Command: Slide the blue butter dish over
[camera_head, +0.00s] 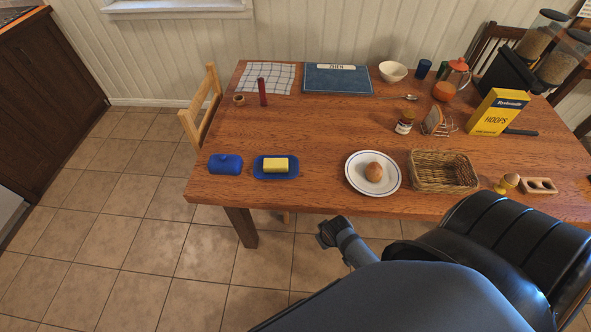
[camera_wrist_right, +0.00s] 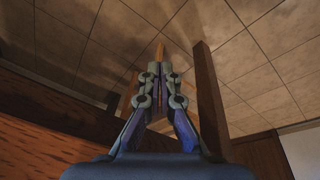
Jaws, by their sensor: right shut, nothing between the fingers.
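The blue butter dish (camera_head: 277,175) lies near the table's front left part, with a yellow block of butter (camera_head: 276,165) on it. Its blue lid (camera_head: 225,165) sits apart, just to the left, near the table's left edge. My right arm comes in from the bottom right; its gripper end (camera_head: 326,233) is off the table's front edge, to the right of and nearer than the dish, touching neither. In the right wrist view my right gripper (camera_wrist_right: 160,52) is shut and empty, with floor and table wood around it. My left gripper is not in view.
A plate with a bread roll (camera_head: 373,172) stands right of the dish, then a wicker basket (camera_head: 443,171). A red pepper mill (camera_head: 262,92) and a chair (camera_head: 203,106) are behind left. The table between dish and blue mat (camera_head: 337,85) is clear.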

